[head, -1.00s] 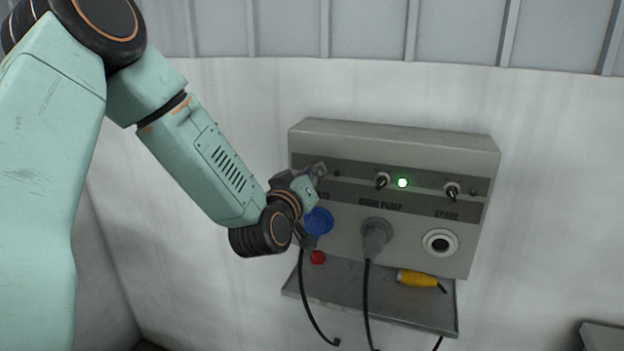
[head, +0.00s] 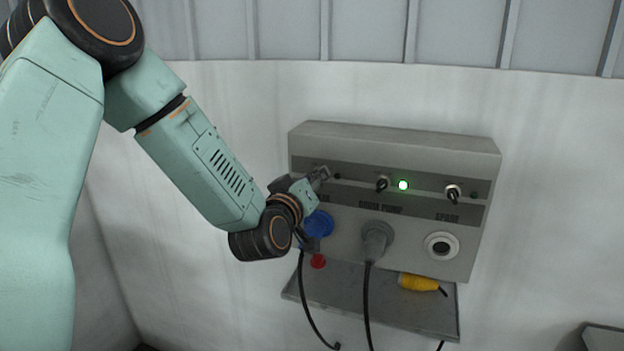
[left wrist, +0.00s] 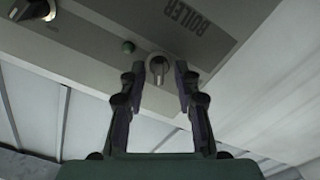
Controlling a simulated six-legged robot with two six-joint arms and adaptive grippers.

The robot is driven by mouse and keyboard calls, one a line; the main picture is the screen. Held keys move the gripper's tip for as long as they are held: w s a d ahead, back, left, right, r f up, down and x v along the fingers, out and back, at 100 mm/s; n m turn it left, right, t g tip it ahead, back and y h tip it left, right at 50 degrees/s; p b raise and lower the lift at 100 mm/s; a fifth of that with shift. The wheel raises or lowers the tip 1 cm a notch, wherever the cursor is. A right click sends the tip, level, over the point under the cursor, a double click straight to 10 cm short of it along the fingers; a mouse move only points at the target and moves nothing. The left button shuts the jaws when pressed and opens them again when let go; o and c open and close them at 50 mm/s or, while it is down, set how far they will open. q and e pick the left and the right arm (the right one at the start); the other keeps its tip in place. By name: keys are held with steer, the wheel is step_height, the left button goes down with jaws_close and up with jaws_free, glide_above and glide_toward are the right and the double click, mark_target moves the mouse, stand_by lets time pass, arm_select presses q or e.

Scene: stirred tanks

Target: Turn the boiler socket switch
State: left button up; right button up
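The boiler socket switch (left wrist: 158,66) is a small rotary knob with a pale pointer, under the printed word BOILER in the left wrist view. My left gripper (left wrist: 155,75) is open, with one finger on each side of the knob. A gap shows between the knob and each finger; I cannot tell if anything touches. My right gripper is not in view.
An unlit lamp (left wrist: 127,46) sits beside the boiler switch. The panel also has a middle switch (head: 382,184) with a green lit lamp (head: 403,185) and a spare switch (head: 453,193). A blue plug (head: 319,223) and a grey plug (head: 377,240) sit below, above a shelf (head: 350,292) with a yellow connector (head: 418,282).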

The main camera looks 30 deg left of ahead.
arm_select(q)
steer(key=v, duration=0.7)
steer(key=shift+s, duration=0.2)
stand_by(0.5)
